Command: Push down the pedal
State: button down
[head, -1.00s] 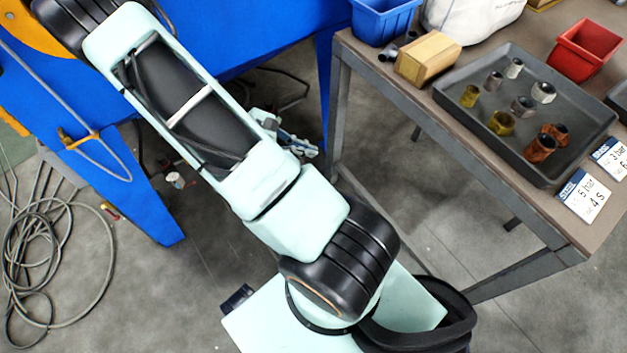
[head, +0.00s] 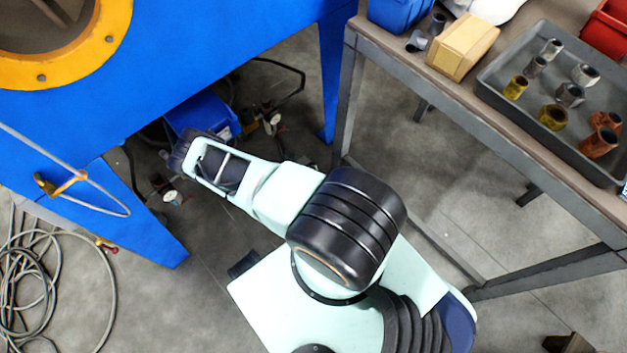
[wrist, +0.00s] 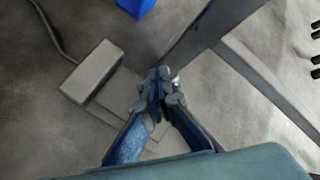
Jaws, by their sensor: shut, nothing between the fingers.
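In the wrist view, my gripper (wrist: 157,88) is shut and empty, its fingertips together and pointing away from the camera. A pale grey block (wrist: 93,72) lies on the floor left of the fingertips, beside a low flat plate (wrist: 120,96) that the fingers partly cover. The block looks most like the pedal, but I cannot tell for sure. I see no contact between fingers and block. The height gap is unclear. In the head view my arm reaches under the blue machine (head: 225,60), and its links hide the gripper.
A blue box-like part (head: 203,115) and gauges with hoses (head: 272,122) sit under the machine. A machine leg (head: 140,215) stands left of my arm. A table (head: 385,75) with a tray (head: 560,135) is at the right. A cable coil (head: 35,275) lies at the left.

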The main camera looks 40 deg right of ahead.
jog(key=shift+s+f+n, duration=0.3)
jog(key=shift+f, duration=0.3)
notch_tip(320, 180, down, 9)
jog(key=b, duration=0.8)
jog(key=shift+r, duration=0.1)
dwell(1.0)
jog(key=shift+f, duration=0.4)
